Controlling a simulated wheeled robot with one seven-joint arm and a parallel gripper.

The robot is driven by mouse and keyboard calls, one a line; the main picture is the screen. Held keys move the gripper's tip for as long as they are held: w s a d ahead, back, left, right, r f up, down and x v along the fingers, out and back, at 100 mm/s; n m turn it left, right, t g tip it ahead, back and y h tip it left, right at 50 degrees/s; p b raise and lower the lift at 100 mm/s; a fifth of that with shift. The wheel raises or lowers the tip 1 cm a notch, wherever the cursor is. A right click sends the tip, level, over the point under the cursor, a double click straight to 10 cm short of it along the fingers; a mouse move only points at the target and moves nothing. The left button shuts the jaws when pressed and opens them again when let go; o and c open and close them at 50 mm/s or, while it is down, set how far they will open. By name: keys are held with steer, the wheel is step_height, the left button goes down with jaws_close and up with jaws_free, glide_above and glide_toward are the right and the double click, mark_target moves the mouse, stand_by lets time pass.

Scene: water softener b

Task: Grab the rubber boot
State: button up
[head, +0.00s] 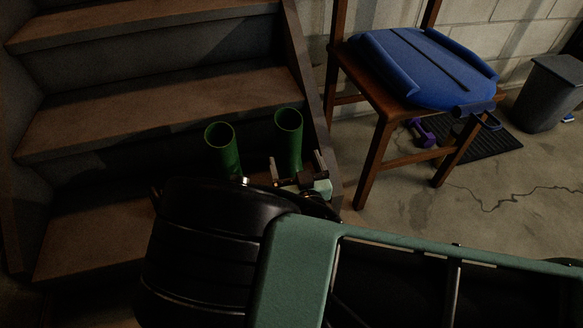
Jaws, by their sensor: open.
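Two green rubber boots stand upright side by side on the stairs: the left boot (223,148) and the right boot (289,135). Their round open tops and upper shafts show. Their lower parts are hidden behind my arm and gripper. My gripper (296,165) is open, with its two fingers apart in front of the right boot's lower shaft, one finger towards each side of it. I cannot tell whether the fingers touch the boot. Nothing is seen held.
Wooden stairs (160,110) rise behind the boots, with a side board (309,90) close to the right. A wooden chair (368,165) holds a blue vest-like item (425,70). A purple dumbbell (421,133), a black mat (490,142) and a grey bin (545,95) are farther right.

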mark_target(292, 147)
steer(key=shift+x, duration=0.85)
steer(key=b+x, duration=0.2)
steer(key=x, duration=0.1)
steer(key=b+x, duration=0.1)
steer(key=shift+w+d+f+b, duration=0.1)
steer(key=shift+w+f+b, duration=0.15)
steer(key=shift+f+b, duration=0.1)
steer(key=shift+w+r, duration=0.2)
steer(key=shift+w, duration=0.3)
steer(key=c, duration=1.7)
